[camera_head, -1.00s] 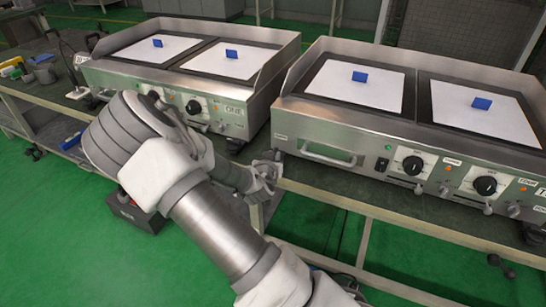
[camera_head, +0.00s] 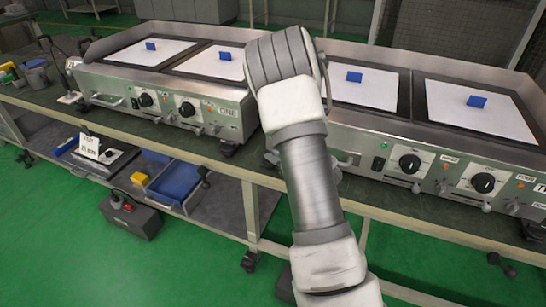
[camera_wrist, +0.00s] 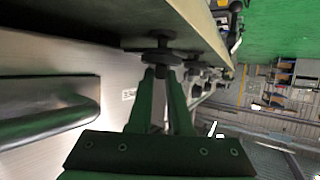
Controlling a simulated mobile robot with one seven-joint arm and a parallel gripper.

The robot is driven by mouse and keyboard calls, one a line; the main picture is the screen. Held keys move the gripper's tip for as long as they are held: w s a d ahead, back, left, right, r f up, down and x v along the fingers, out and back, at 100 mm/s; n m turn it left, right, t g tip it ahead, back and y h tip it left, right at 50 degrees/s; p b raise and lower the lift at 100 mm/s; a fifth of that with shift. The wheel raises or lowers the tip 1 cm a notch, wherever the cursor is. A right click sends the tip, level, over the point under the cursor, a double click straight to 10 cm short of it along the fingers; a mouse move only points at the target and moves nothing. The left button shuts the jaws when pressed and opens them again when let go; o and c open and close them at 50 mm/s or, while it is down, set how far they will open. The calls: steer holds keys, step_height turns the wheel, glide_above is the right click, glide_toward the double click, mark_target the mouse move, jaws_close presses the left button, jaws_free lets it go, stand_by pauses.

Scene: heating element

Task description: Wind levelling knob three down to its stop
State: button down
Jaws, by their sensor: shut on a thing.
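In the wrist view my gripper (camera_wrist: 161,76) has its two green fingers close together on a levelling knob (camera_wrist: 157,56), a dark round disc on a foot close to the bench. The fingertips hide part of it. No number shows on it, so I cannot tell which knob it is. In the head view my arm covers the left front corner of the right-hand griddle (camera_head: 350,128), and my gripper and this knob are hidden there.
The drawer handle (camera_wrist: 45,112) stands out beside my fingers. The bench edge (camera_wrist: 190,20) is close to the knob. The left-hand griddle (camera_head: 112,80) stands near my arm. A lower shelf holds a blue tray (camera_head: 178,184).

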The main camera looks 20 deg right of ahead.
steer(key=shift+d+n+y, duration=0.2)
steer(key=shift+n+y, duration=0.3)
steer(key=shift+y, duration=0.1)
steer(key=c, duration=0.8)
jaws_free()
steer(key=shift+c, duration=0.2)
steer(key=shift+g, duration=0.3)
steer(key=p+v, duration=0.5)
steer(key=v, duration=1.2)
steer(key=shift+s, duration=0.15)
steer(key=shift+d, duration=0.15)
